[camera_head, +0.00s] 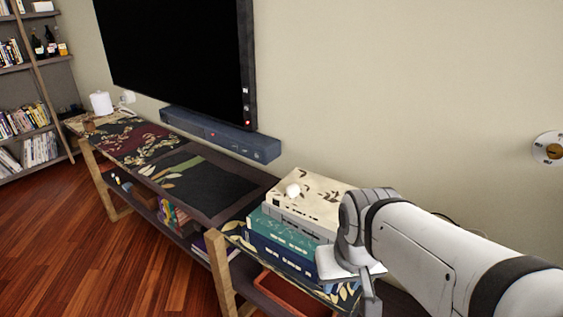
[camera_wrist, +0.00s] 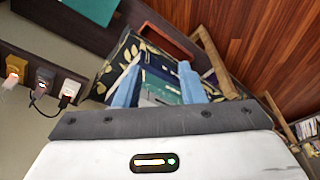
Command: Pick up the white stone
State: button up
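The white stone (camera_head: 293,190) is a small, pale, rounded lump on top of a stack of books (camera_head: 318,200) at the near end of the low console. I cannot make it out in the wrist view. My gripper (camera_head: 368,288) is to the right of the book stack in the head view, apart from the stone, and partly hidden by my own wrist. In the wrist view its two blue fingers (camera_wrist: 160,70) are spread with a clear gap and nothing held between them. Teal and dark blue books show beyond and between the fingers.
The console (camera_head: 243,206) runs along the wall with patterned cloths on top. A dark soundbar (camera_head: 220,134) and a large television (camera_head: 180,55) are behind it. Sockets with plugs (camera_wrist: 42,80) show at left in the wrist view. Open wooden floor (camera_head: 110,255) lies in front.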

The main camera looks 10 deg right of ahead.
aim_at(293, 190)
jog(key=i, duration=0.4)
jog(key=z, duration=1.95)
jog(key=k, duration=1.35)
jog(key=u, duration=1.55)
jog(key=i, duration=0.9)
